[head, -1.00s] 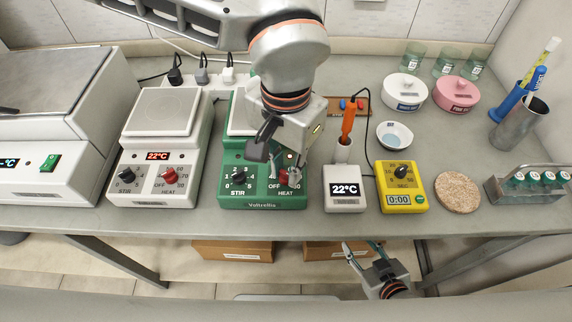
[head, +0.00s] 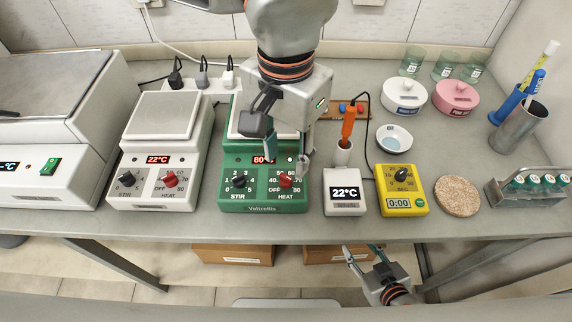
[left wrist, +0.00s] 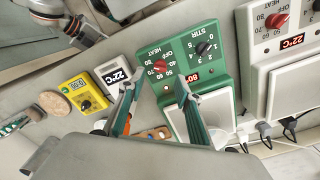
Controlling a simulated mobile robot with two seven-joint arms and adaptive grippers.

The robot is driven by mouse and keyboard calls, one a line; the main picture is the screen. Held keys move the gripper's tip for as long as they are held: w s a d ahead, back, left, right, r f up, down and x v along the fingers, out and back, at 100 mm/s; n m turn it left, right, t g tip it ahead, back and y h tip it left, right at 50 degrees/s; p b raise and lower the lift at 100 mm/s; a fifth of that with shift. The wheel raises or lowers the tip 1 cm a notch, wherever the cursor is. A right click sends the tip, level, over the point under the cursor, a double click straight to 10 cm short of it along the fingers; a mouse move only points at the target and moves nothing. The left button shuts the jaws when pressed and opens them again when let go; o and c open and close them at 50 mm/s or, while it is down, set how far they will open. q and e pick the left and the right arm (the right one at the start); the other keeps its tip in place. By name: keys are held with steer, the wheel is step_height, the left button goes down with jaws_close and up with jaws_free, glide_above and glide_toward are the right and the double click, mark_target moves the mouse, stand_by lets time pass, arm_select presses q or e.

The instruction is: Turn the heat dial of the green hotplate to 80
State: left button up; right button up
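The green hotplate (head: 263,202) stands on the bench with a black stir dial (head: 239,181) and a red heat dial (head: 286,180). Its lit red display (head: 262,160) is partly covered in the head view; in the left wrist view the display (left wrist: 192,77) appears to read 80. The red heat dial also shows in the left wrist view (left wrist: 160,67). My left gripper (head: 286,163) is open and empty above the hotplate's front, its fingers apart from the dial. My right gripper (head: 364,255) is open and empty, low in front of the bench edge.
A white hotplate (head: 158,188) showing 22°C stands to the left. A thermometer display (head: 345,193) and a yellow timer (head: 402,189) stand close on the right. An orange-handled probe (head: 348,124) stands upright behind the thermometer.

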mark_target(286, 176)
arm_select(q)
step_height(286, 176, up, 7)
stand_by(0.3)
stand_by(0.5)
